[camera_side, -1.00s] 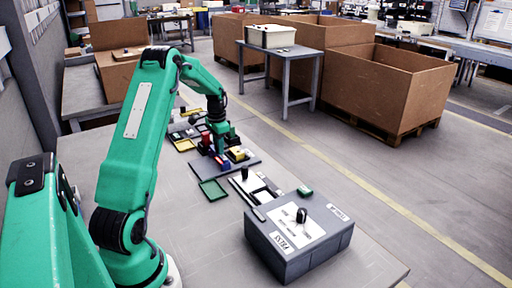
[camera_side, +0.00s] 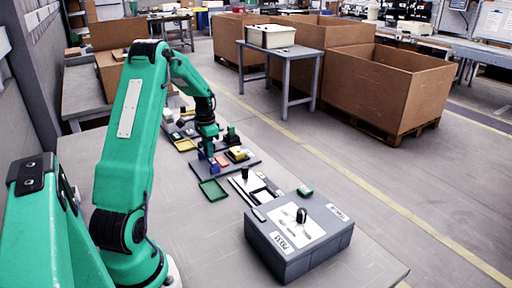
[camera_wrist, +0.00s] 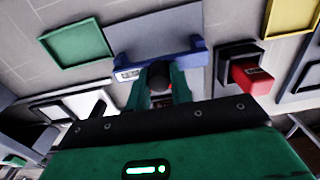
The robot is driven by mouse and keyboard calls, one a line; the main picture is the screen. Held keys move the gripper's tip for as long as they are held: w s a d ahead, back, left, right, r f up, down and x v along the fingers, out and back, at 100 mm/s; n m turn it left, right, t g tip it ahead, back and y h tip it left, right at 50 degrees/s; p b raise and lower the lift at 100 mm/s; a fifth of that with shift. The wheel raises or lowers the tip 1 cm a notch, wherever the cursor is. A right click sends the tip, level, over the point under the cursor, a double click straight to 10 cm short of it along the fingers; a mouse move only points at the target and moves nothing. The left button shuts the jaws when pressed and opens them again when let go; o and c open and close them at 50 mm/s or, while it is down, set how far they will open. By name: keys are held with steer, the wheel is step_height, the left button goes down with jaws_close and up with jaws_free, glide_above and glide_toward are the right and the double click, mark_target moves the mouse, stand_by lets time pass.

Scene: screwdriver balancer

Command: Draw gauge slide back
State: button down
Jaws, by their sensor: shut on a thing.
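A blue bracket-like gauge body (camera_wrist: 125,72) with a small white label and raised ends lies across the upper middle of the wrist view. A dark round knob (camera_wrist: 160,74) stands in front of it, between the fingertips; I take it to be the slide's handle. My gripper (camera_wrist: 163,90) is shut on this knob, with one green finger on each side. In the side view my gripper (camera_side: 208,143) points down at the blue part (camera_side: 202,155) on the dark board. The fingers hide the knob there, and the slide's track is mostly hidden.
A red block (camera_wrist: 252,80) sits in a dark holder right of the gripper. A green tray (camera_wrist: 76,45) lies at upper left, and a yellow tray (camera_wrist: 292,16) at upper right. A grey box with a black knob (camera_side: 300,238) stands nearer the side camera. Bare table lies left of the board.

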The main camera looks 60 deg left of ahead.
steer(key=shift+s+f, duration=0.3)
steer(key=shift+s, duration=0.2)
steer(key=shift+s+f, duration=0.3)
steer(key=shift+s, duration=0.2)
steer(key=c, duration=1.2)
jaws_free()
steer(key=shift+o, duration=0.2)
steer(key=shift+d, duration=0.1)
steer(key=shift+w+d, duration=0.1)
steer(key=shift+r, duration=0.15)
step_height(320, 180, up, 7)
steer(key=shift+a, duration=0.2)
steer(key=shift+w, duration=0.1)
